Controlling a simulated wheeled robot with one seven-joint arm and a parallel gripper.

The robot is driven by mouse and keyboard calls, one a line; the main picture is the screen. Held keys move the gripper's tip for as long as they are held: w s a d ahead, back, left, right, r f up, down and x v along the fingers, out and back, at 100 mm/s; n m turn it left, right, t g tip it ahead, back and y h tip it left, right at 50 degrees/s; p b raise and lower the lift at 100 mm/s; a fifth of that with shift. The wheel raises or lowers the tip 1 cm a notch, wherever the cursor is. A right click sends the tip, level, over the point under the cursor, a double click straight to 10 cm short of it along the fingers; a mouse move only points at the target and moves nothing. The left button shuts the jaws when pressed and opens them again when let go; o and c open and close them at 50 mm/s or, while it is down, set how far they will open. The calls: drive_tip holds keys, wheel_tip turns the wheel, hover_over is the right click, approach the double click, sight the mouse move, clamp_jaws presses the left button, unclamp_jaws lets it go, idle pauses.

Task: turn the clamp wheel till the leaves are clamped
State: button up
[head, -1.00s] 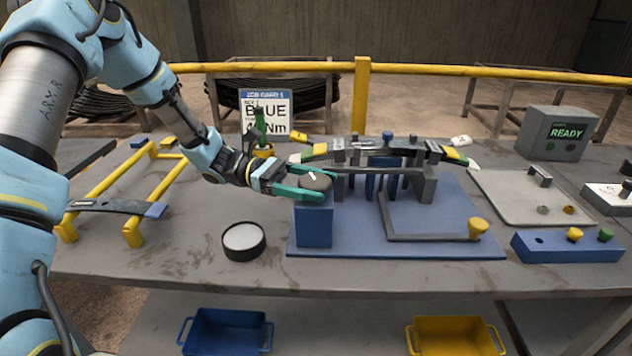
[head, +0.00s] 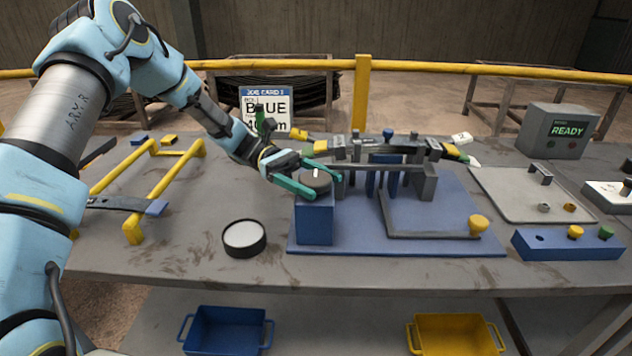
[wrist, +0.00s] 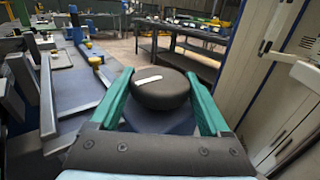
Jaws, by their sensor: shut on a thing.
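The clamp wheel (head: 316,180) is a dark round knob with a white mark, on top of a blue block (head: 314,222) at the left end of the blue clamp fixture. My gripper (head: 312,180) has its green fingers on either side of the wheel, shut on it. In the wrist view the wheel (wrist: 160,90) sits between the two fingers, its white mark slanting slightly. The dark leaves (head: 370,150) lie across the fixture behind the wheel, among grey posts and blue plates. Whether they are pressed tight cannot be told.
A job card (head: 266,108) stands behind the arm. A yellow rack (head: 150,185) is at left, and a round dish (head: 244,238) lies in front. A grey box (head: 553,130) at right reads READY. A grey bar with a yellow knob (head: 478,224) lies on the fixture's right.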

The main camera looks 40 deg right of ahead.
drive_tip(key=shift+r, duration=0.1)
drive_tip(key=o, duration=1.2)
drive_tip(key=b+v, duration=0.3)
drive_tip(key=v, duration=0.7)
drive_tip(key=shift+w+b, duration=0.3)
drive_tip(key=shift+w, duration=0.1)
drive_tip(key=shift+a, duration=0.1)
